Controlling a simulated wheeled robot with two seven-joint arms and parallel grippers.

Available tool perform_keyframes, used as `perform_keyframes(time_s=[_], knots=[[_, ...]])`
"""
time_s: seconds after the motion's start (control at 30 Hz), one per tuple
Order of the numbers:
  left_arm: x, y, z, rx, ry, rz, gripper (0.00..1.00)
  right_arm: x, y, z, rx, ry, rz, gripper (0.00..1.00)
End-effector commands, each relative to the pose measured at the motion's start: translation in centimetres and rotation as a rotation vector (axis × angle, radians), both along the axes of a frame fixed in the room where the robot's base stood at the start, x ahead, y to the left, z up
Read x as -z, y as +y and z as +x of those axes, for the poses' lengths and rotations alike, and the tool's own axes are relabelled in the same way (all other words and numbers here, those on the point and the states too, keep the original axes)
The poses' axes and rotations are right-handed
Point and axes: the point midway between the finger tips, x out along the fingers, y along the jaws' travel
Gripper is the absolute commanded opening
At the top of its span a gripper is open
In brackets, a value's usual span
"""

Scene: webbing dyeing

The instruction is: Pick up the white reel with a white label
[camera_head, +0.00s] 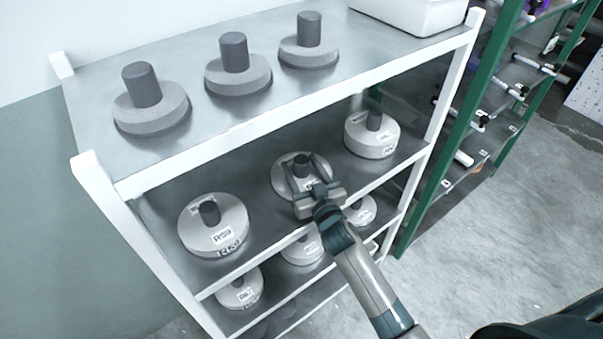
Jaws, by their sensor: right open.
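Several white reels with dark cores and white labels stand on the middle shelf. The left reel (197,236) has a label reading about R59. The middle reel (281,179) is partly hidden by my right gripper. The right reel (369,146) is clear of it. My right gripper (304,177) is open, with its fingers on either side of the middle reel's dark core (302,161). I cannot tell whether they touch it. My left gripper is not in view.
Several grey reels (237,82) stand on the metal top shelf (190,68), with a white bin (425,14) at its right end. More white reels (238,291) sit on the shelf below. A green rack (450,130) stands close on the right, with open floor (520,220) before it.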

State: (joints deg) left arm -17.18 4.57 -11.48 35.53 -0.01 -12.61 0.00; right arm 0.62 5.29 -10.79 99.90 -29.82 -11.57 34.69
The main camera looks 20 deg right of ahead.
Motion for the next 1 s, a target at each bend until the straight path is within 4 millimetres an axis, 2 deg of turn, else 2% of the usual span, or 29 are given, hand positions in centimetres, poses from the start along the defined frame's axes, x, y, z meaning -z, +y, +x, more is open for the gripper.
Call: perform_keyframes(time_s=[0.33, 0.37, 0.57, 0.6, 1.0], knots=[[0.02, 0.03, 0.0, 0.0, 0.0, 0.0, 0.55, 0.01, 0.01, -0.04, 0.0, 0.0, 0.0, 0.55], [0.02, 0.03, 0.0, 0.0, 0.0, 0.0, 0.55, 0.02, 0.01, -0.04, 0.0, 0.0, 0.0, 0.5], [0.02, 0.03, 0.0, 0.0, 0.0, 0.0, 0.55, 0.01, 0.01, -0.05, 0.0, 0.0, 0.0, 0.02], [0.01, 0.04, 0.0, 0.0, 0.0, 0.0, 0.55, -0.12, 0.02, -0.02, 0.0, -0.002, 0.0, 0.0], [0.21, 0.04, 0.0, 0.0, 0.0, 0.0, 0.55, -0.8, -0.03, 0.01, 0.0, -0.004, -0.002, 0.0]])
